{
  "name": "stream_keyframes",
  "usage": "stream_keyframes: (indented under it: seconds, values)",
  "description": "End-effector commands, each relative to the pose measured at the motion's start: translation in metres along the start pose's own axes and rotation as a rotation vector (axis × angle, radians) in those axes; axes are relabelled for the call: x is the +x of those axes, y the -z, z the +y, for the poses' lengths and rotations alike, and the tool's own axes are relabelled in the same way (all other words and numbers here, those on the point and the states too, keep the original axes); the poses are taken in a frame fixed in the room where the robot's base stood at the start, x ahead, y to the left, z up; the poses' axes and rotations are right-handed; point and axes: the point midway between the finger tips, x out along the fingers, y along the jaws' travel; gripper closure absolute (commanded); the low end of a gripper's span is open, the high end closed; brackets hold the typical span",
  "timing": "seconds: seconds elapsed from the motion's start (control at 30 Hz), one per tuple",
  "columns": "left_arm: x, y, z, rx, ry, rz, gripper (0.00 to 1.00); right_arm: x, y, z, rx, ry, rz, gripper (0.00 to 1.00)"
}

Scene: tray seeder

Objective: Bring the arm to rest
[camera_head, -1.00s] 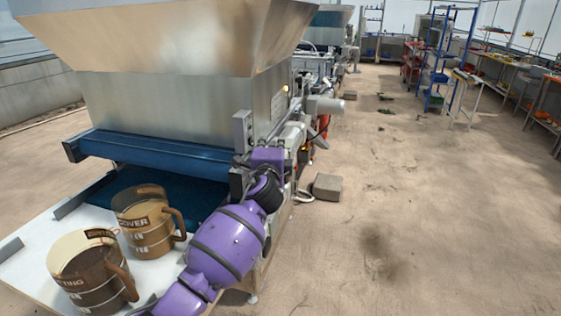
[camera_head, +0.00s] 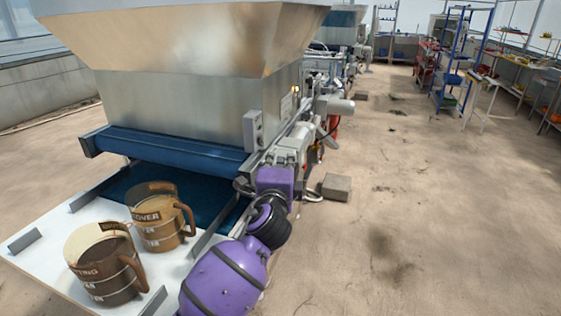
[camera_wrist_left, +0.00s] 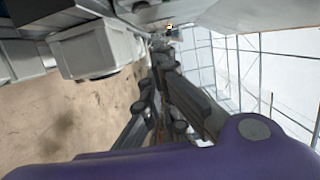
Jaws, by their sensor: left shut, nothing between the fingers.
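My left arm, purple with black bands, comes in from the bottom of the head view and reaches up beside the right side of the seeding machine (camera_head: 180,100). My left gripper (camera_head: 243,186) is small, dark and partly hidden in that view, near the end of the blue roller. In the left wrist view the dark fingers of the left gripper (camera_wrist_left: 160,92) are close together with nothing between them. A small yellow lamp shows on the machine (camera_head: 296,90) and in the left wrist view (camera_wrist_left: 168,27). My right gripper is not in view.
Two brown measuring jugs (camera_head: 105,265) (camera_head: 160,217) stand upright on the white table (camera_head: 50,255), left of my arm. A grey block (camera_head: 336,187) lies on the floor. Blue shelving (camera_head: 450,75) stands far right. The sandy floor on the right is mostly clear.

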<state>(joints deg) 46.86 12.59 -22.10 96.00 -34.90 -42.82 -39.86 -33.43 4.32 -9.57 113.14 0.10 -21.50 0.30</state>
Motion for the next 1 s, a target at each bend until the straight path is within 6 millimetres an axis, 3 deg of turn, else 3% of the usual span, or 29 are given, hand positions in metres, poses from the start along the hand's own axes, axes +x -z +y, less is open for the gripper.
stream_keyframes:
  seconds: [0.17, 0.3, 0.33, 0.57, 0.67, 0.87, 1.0]
  values:
    - [0.0, 0.002, -0.001, -0.037, 0.004, 0.007, 1.0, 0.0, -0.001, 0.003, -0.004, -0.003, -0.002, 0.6]
    - [-0.004, 0.019, -0.015, -0.245, 0.016, 0.088, 1.0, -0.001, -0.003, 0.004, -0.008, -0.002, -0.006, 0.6]
    - [-0.008, 0.021, -0.01, -0.319, 0.004, 0.109, 1.0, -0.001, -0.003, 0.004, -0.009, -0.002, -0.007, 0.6]
    - [-0.06, 0.004, 0.079, -0.723, -0.153, 0.126, 1.0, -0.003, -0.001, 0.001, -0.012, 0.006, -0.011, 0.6]
    - [-0.093, -0.011, 0.125, -0.88, -0.226, 0.092, 1.0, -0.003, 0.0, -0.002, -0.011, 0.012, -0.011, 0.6]
    - [-0.19, -0.05, 0.227, -1.204, -0.369, -0.055, 1.0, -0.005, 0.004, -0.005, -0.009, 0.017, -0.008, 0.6]
    - [-0.273, -0.08, 0.288, -1.377, -0.444, -0.204, 1.0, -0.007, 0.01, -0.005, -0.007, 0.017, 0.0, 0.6]
